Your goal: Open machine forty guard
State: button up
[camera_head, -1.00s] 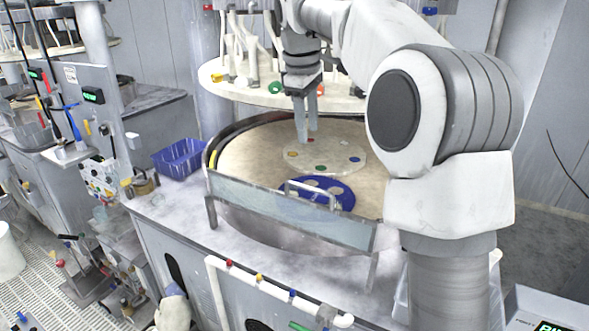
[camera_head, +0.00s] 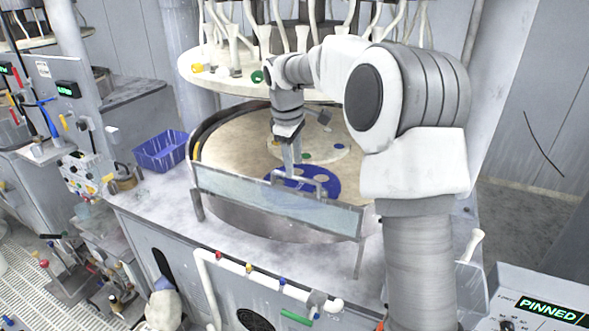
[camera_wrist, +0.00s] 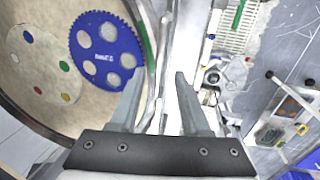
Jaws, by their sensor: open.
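The guard (camera_head: 225,189) is a clear, bluish panel along the front rim of the round polishing platen (camera_head: 235,140). It stands upright, in its closed place. A pale bar handle (camera_head: 322,188) sits at the top middle of the guard. My gripper (camera_head: 291,168) points down just above and behind the handle, over the platen's front edge. In the wrist view my gripper (camera_wrist: 159,74) has its fingers spread, with the pale guard edge running between and beyond them. Whether the handle lies between the fingers cannot be told.
A blue toothed carrier disc (camera_head: 325,178) and a pale disc with coloured dots (camera_head: 318,149) lie on the platen. The upper plate (camera_head: 215,80) hangs above. A blue bin (camera_head: 160,152) stands left. A panel at right reads PINNED (camera_head: 548,308).

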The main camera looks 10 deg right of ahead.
aim_at(295, 176)
jog(key=shift+w+d+f, duration=0.1)
jog(key=shift+w+f, duration=0.05)
jog(key=shift+f, duration=0.7)
jog(key=shift+w+d+f, duration=0.1)
jog(key=shift+f, duration=0.75)
grip_shut()
